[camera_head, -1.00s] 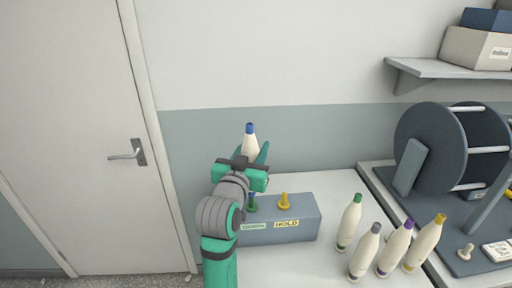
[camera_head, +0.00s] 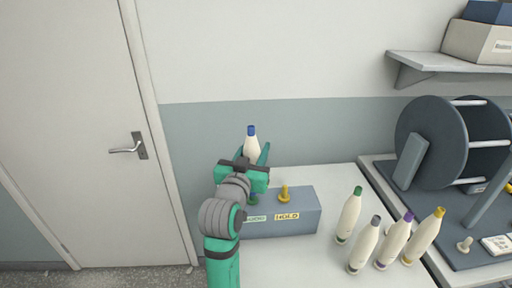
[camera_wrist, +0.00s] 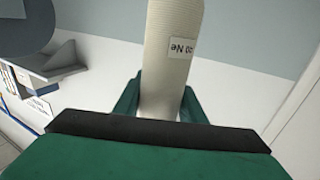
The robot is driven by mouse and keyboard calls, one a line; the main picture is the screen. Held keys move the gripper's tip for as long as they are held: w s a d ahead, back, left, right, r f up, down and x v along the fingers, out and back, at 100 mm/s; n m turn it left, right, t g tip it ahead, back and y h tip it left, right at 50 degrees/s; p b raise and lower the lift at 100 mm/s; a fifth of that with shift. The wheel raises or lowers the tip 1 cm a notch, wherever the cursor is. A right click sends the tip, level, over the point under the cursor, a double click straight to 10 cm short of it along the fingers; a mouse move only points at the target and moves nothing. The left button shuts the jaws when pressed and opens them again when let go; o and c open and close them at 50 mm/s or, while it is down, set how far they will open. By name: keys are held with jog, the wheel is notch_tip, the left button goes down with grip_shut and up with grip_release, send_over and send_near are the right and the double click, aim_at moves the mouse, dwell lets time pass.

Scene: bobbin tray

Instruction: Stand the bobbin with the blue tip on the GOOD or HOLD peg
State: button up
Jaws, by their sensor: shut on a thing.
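The bobbin with the blue tip (camera_head: 251,143) is upright in my gripper (camera_head: 252,158), its blue tip at the top. In the wrist view the white bobbin (camera_wrist: 172,60) stands between the two green fingers, with a printed label on it; its lower end is hidden. My gripper is shut on it, above and behind the grey peg block (camera_head: 303,212). The GOOD peg (camera_head: 254,198) is green and partly hidden by my arm. The HOLD peg (camera_head: 284,195) is yellow and bare.
Several white bobbins with green (camera_head: 349,216), grey (camera_head: 365,246), purple (camera_head: 395,241) and yellow tips (camera_head: 425,237) stand right of the block. A dark reel stand (camera_head: 430,147) is at the right, below a shelf (camera_head: 445,66). A door (camera_head: 70,130) is at the left.

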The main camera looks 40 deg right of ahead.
jog(key=shift+f, duration=1.2)
jog(key=o, duration=1.3)
jog(key=shift+w, duration=0.1)
jog(key=v, duration=1.1)
jog(key=shift+d, duration=0.1)
